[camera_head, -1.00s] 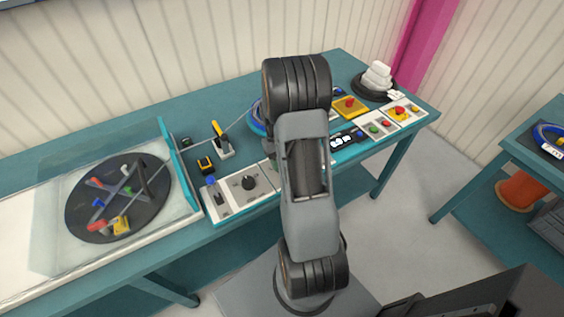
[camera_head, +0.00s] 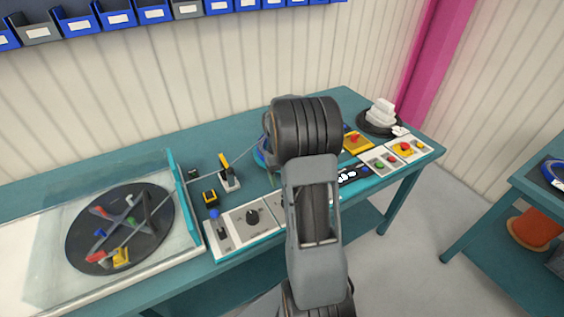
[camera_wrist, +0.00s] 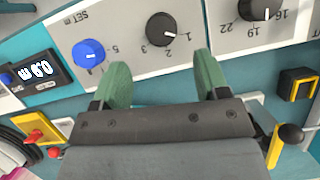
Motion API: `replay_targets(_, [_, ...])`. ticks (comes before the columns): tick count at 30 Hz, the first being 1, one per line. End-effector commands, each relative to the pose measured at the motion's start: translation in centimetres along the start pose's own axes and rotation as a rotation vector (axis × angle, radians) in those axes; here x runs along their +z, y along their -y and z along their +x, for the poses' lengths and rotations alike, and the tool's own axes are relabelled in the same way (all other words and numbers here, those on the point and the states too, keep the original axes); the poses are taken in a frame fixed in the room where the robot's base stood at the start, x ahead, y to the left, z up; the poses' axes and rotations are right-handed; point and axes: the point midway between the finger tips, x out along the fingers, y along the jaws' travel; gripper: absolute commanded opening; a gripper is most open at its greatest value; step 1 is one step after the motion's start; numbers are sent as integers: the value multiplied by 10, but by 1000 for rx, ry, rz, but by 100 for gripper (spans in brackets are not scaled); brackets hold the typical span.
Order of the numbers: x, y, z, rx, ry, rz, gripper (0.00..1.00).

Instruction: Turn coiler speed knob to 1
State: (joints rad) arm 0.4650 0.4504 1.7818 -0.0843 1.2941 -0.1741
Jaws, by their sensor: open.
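A black knob with a white pointer line (camera_wrist: 162,29) sits on a pale panel in the wrist view. The knob lies between the fingers' lines, not touched as far as I see. In the head view my gripper is hidden behind my arm.
A blue knob (camera_wrist: 88,53) is left of the scale, and another black knob (camera_wrist: 254,9), marked 16, 19 and 22, is right. A display (camera_wrist: 38,72) is further left. The teal bench (camera_head: 300,108) also carries a glass-covered turntable (camera_head: 120,228) and a small lever (camera_head: 227,172).

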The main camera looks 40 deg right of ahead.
Motion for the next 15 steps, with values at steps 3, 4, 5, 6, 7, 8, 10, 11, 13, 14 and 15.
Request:
replay_targets(3, [-1,0,-23,0,-3,0,68])
replay_targets(4, [0,0,-28,0,-2,0,68])
replay_targets(5, [0,0,-32,0,-2,0,68])
replay_targets(6, [0,0,-38,0,-1,0,68])
replay_targets(7, [0,0,-42,0,-1,0,68])
replay_targets(8, [0,0,-46,0,-1,0,68])
replay_targets(10, [0,0,-53,0,0,0,68])
replay_targets(11, [0,0,-55,0,0,0,68])
replay_targets(13, [0,0,-59,0,1,0,68])
replay_targets(14, [0,0,-61,0,1,0,68])
replay_targets(15, [0,0,-62,0,1,0,68])
